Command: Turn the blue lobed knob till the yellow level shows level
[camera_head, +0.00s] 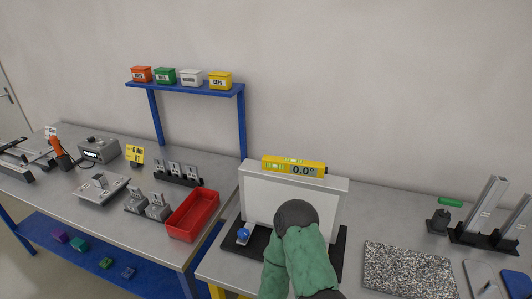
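The yellow level (281,165) lies on the top edge of a white upright panel (268,193), and its display reads 0.0°. The level and the panel's top edge run down slightly to the right in the picture. The blue lobed knob (243,233) is low at the panel's left side, on the black base (258,243). One of my arms, green with a dark grey joint, covers the panel's lower middle. Its gripper is not visible, and neither is my other gripper. No finger shows at the knob.
A red tray (193,215) and several grey fixtures stand on the left table. A blue shelf (185,89) holds small bins behind it. On the right are a speckled slab (408,271) and grey upright bars (487,205). Bare tabletop lies between panel and slab.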

